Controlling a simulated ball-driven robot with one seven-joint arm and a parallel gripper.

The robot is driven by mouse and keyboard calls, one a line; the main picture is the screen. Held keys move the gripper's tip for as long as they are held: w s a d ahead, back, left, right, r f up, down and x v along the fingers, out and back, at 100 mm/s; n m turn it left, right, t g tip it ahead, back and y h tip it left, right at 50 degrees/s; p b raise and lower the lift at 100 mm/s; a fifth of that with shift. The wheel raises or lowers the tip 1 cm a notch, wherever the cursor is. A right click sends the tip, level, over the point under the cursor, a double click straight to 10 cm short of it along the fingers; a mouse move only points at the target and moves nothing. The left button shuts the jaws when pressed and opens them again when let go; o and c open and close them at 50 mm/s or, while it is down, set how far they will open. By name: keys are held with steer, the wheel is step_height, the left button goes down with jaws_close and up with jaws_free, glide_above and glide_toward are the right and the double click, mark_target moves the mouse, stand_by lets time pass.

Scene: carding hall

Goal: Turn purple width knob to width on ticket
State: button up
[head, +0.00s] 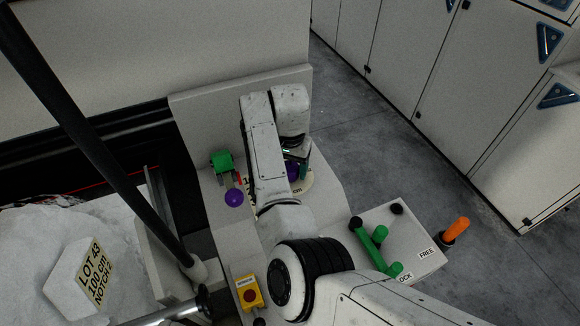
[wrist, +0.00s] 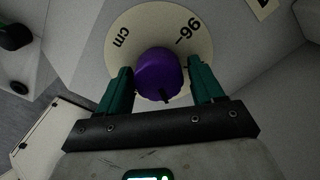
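The purple width knob (wrist: 160,74) sits on a round cream dial (wrist: 118,22) with "96" and "cm" readable; a dark mark shows on the knob's near edge. In the head view the knob (head: 293,172) is partly hidden by my arm, as is much of the dial (head: 306,184). My gripper (wrist: 160,80) is open, its green fingers either side of the knob, very close to it; I cannot tell whether they touch. My gripper also shows in the head view (head: 297,160). The ticket (head: 95,274) reads "LOT 43, 100 cm, NOTCH 2".
A purple ball-like knob (head: 234,198) and a green block (head: 222,160) are left of my arm. A yellow box with a red button (head: 249,293) stands below. Green handles (head: 380,234) and an orange handle (head: 457,228) are at right. Grey floor (head: 370,140) is clear by the cabinets.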

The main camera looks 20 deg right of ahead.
steer(key=shift+o, duration=0.8)
step_height(320, 180, up, 11)
steer(key=shift+f+b, duration=0.15)
steer(key=shift+b, duration=0.6)
